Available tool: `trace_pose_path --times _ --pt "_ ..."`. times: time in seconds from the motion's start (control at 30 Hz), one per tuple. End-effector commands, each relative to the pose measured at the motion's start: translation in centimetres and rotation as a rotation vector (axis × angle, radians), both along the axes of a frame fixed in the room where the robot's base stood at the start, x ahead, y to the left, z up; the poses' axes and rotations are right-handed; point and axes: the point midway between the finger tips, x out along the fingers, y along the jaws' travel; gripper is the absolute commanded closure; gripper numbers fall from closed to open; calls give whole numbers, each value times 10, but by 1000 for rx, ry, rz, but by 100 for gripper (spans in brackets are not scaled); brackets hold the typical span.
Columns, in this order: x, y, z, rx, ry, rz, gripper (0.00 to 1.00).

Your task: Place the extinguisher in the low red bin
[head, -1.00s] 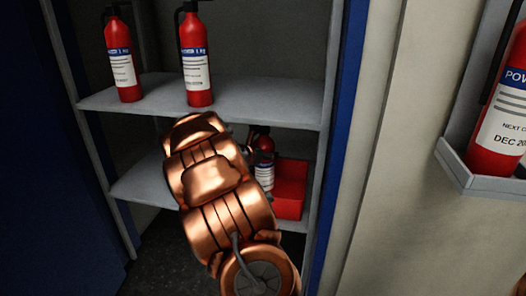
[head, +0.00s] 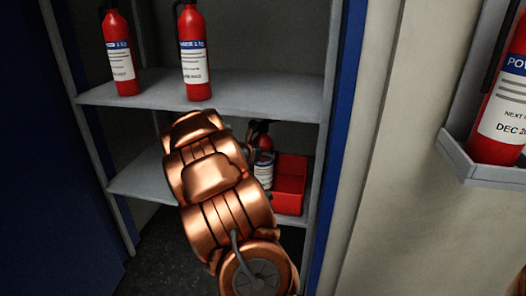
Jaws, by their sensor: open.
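A red extinguisher (head: 264,170) with a black top and a white label stands at the low shelf level, just right of my arm. Its left side and base are partly hidden by my arm. The low red bin (head: 290,185) sits on the lower shelf, directly at the extinguisher's right. I cannot tell whether the extinguisher's base is inside the bin or beside it. My gripper (head: 247,151) is mostly hidden behind my copper arm; only a small grey part shows left of the extinguisher. It is open.
Two more extinguishers (head: 119,55) (head: 194,55) stand on the upper grey shelf (head: 150,90), above my arm. The lower shelf (head: 140,178) is bare at left. A blue cabinet post (head: 340,120) bounds the right. Another extinguisher (head: 503,110) hangs in a grey wall holder (head: 480,172).

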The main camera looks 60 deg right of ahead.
Motion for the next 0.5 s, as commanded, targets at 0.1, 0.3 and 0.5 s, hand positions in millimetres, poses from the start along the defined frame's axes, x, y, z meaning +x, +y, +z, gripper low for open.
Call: trace_pose_path --times 0.1,0.3,0.5 --pt "0 0 0 0 0 0 0" --pt "1 15 7 0 3 3 0" --pt "0 48 23 -1 0 4 0"
